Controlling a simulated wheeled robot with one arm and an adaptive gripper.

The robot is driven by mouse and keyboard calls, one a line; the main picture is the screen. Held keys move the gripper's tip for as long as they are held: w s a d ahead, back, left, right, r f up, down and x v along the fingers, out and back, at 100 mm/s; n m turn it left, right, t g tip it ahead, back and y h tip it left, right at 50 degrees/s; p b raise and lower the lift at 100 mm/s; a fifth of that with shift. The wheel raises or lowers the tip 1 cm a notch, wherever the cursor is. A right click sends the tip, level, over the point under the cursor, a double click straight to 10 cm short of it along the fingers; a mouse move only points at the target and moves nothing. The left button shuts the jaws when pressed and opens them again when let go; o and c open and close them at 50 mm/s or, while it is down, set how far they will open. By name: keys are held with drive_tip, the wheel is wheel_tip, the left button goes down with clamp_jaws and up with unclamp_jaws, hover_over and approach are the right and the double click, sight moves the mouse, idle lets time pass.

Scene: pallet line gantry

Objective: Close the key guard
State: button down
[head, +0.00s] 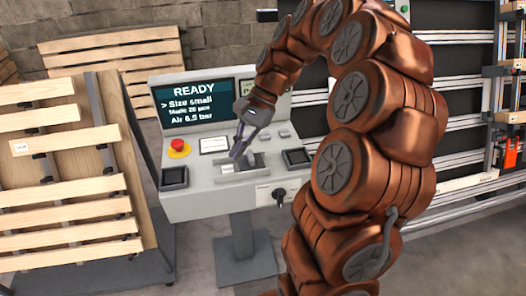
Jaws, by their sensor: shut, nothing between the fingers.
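The grey control console (205,207) stands in the middle of the head view. My gripper (237,155) is shut and empty, pointing down just above the console's sloped top. Below and beside its fingertips is a raised grey plate with a small label (228,168) and a short upright grey piece (252,160). I cannot tell which part is the key guard or whether the fingertips touch it. A dark key-like knob (279,194) sticks out of the console's front face, beside a white label.
A red emergency button (178,145) on a yellow base sits at the console's left. The screen (195,100) reads READY. A wooden slatted pallet (60,190) stands close on the left. A metal frame rack (455,190) is at right.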

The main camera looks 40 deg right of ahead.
drive_tip(key=w+d+f+m+t+y, duration=0.1)
drive_tip(key=w+d+m, duration=0.1)
drive_tip(key=d, duration=0.3)
drive_tip(key=w+d+f+m+t, duration=0.1)
drive_tip(key=d+m, duration=0.2)
drive_tip(key=d, duration=0.2)
drive_tip(key=m+t, duration=0.2)
drive_tip(key=m, duration=0.3)
approach(262, 160)
drive_tip(key=a+f+p, duration=0.2)
drive_tip(key=f, duration=0.1)
drive_tip(key=shift+w+a+y+p, duration=0.1)
drive_tip(key=shift+w+y+p, duration=0.3)
drive_tip(key=a, duration=0.1)
drive_tip(key=w+a, duration=0.1)
drive_tip(key=a+p, duration=0.1)
drive_tip(key=shift+w+f, duration=0.15)
drive_tip(key=shift+f, duration=0.1)
drive_tip(key=shift+w+a+f, duration=0.1)
drive_tip(key=shift+w+a, duration=0.15)
drive_tip(key=shift+a, duration=0.2)
drive_tip(key=shift+a, duration=0.1)
